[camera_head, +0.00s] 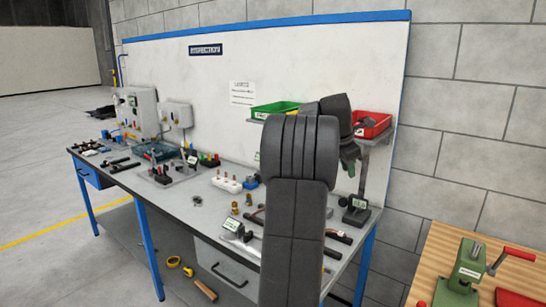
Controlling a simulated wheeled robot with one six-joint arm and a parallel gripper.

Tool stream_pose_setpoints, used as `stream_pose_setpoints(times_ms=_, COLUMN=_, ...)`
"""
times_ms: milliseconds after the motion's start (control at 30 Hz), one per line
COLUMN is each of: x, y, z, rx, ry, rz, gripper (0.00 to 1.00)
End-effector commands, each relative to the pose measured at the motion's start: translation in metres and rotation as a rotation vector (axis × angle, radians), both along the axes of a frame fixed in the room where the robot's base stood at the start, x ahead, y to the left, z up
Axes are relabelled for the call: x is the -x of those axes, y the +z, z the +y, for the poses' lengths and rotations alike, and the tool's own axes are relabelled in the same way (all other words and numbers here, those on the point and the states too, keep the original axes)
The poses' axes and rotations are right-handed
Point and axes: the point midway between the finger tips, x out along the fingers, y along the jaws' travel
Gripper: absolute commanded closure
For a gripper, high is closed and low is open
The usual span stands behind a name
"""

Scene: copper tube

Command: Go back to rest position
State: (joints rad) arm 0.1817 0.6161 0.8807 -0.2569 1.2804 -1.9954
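My dark grey arm rises through the middle of the head view and covers part of the workbench (215,200) behind it. I cannot make out my gripper or its fingers; the arm seems to hide them. No copper tube can be told apart for sure. Small brass and copper-coloured pieces (235,208) stand on the bench just left of my arm. A white holder (226,184) with several upright reddish pins stands behind them.
A green bin (273,109) and a red bin (375,126) sit on the back panel's shelf. Grey boxes (139,112) stand at the bench's far left. A wooden table (432,262) with a green vise (464,272) is at right. A hammer (205,291) lies below the bench.

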Motion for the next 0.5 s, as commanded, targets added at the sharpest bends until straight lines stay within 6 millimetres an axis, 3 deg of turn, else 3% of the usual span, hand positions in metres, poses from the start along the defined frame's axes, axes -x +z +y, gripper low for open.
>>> stream_pose_setpoints(times_ms=200, x=0.005, y=-0.033, z=0.017, rx=-0.001, ry=-0.086, rz=0.0, gripper=0.77)
stream_pose_setpoints(times_ms=500, x=0.008, y=-0.047, z=0.025, rx=-0.001, ry=-0.138, rz=-0.003, gripper=0.77)
